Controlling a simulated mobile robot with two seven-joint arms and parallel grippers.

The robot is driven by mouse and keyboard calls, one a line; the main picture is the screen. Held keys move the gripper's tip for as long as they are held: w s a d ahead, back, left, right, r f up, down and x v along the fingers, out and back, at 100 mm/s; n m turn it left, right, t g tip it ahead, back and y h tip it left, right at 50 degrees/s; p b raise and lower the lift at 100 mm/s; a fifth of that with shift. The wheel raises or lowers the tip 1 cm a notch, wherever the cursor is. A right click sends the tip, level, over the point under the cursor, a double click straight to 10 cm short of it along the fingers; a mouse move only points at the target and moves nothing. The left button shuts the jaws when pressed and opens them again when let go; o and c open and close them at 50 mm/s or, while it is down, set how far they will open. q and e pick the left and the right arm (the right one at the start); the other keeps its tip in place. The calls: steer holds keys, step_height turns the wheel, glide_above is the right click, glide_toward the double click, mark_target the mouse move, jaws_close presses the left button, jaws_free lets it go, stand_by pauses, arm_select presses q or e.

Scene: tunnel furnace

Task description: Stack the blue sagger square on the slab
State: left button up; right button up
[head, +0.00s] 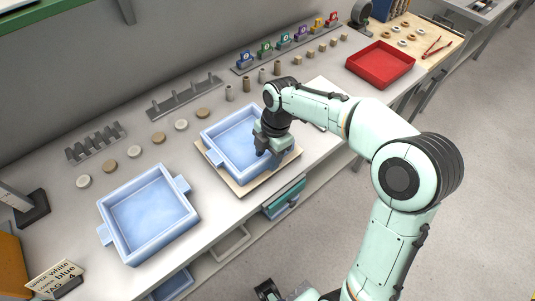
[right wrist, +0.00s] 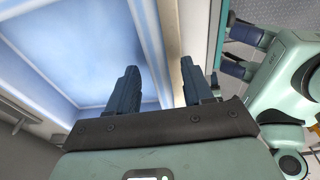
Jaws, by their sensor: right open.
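A square blue sagger (head: 236,133) sits on a cream slab (head: 242,190) on the bench. More bare slab shows along its front and right sides than at the back left. My right gripper (head: 262,148) is at the sagger's front-right wall. In the right wrist view, its open fingers (right wrist: 158,88) stand either side of that wall, one over the inside and one outside above the slab; contact cannot be told. A second blue sagger (head: 150,215) with side lugs stands on the bench at left. My left gripper (right wrist: 238,50) hangs beyond the bench edge, fingers apart and empty.
A red tray (head: 380,65) stands at the back right. Grey racks (head: 185,95), small discs and cylinders line the bench's back. A card (head: 55,280) reading "UPPER white, LOWER blue, TAG 4" is at lower left. An open shelf with bins (head: 230,243) lies below the bench.

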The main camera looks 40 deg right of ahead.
step_height(320, 180, up, 13)
steer(key=d+p, duration=0.2)
steer(key=shift+s, duration=0.15)
stand_by(0.3)
